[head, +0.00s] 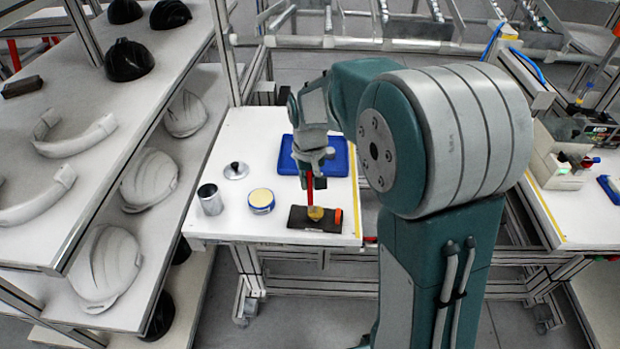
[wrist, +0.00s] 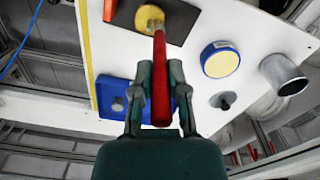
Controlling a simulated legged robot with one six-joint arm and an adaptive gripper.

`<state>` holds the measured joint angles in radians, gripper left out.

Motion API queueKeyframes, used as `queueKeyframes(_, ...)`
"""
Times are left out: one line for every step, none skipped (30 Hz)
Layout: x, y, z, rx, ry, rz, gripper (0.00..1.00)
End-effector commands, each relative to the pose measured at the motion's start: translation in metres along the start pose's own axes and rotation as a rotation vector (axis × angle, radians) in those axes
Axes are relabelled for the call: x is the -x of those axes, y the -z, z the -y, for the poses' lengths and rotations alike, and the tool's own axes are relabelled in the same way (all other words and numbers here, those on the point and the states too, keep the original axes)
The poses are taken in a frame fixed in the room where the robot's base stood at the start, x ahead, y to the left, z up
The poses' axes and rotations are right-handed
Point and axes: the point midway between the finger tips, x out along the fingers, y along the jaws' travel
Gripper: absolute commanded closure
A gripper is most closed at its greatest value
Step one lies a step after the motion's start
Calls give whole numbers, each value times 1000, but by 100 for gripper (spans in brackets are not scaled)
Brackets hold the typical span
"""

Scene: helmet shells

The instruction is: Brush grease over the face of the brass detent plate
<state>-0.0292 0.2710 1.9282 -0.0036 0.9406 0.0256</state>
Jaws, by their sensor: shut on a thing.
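My gripper (head: 309,168) is shut on a brush (head: 310,187) with a red handle, which points down over the dark base. In the wrist view my gripper (wrist: 158,92) grips the red handle (wrist: 161,75) between both fingers. The brush's far end meets or overlaps the round yellow brass detent plate (wrist: 146,15); whether the bristles touch it I cannot tell. The brass plate also shows in the head view (head: 316,213), on a dark block (head: 298,217). A blue tin (head: 261,200) with a pale yellow top, likely the grease, stands left of the block.
A metal cup (head: 210,199) and a round lid with a knob (head: 236,170) stand at the table's left. A blue tray (head: 340,160) lies behind the gripper. An orange piece (head: 338,216) sits at the block's right end. Shelves with helmet shells (head: 149,179) line the left.

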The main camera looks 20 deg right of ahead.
Motion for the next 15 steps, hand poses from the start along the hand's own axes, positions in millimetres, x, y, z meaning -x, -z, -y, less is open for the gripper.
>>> queueKeyframes(0, -2, 0, 0, 0, 0, 100)
queueKeyframes(0, -2, 1, 0, 0, 0, 100)
queueKeyframes(0, -3, 1, 0, 0, 0, 100)
queueKeyframes(0, -4, 1, 0, 0, 0, 100)
queueKeyframes(0, -4, 1, 0, 0, 0, 100)
queueKeyframes(0, -4, 1, 0, 0, 0, 100)
queueKeyframes(0, -5, 1, 0, 0, 0, 100)
queueKeyframes(0, -5, 0, 0, 0, 0, 100)
queueKeyframes(0, -6, 0, 0, 0, 0, 100)
queueKeyframes(0, -6, 0, 0, 0, 0, 100)
queueKeyframes(0, -7, -1, 0, 0, 0, 100)
queueKeyframes(-1, -8, -2, 0, 0, 0, 100)
queueKeyframes(-1, -9, -2, 0, 0, 0, 100)
queueKeyframes(-1, -10, -2, 0, 0, 1, 100)
queueKeyframes(-1, -11, -2, 0, 0, 1, 100)
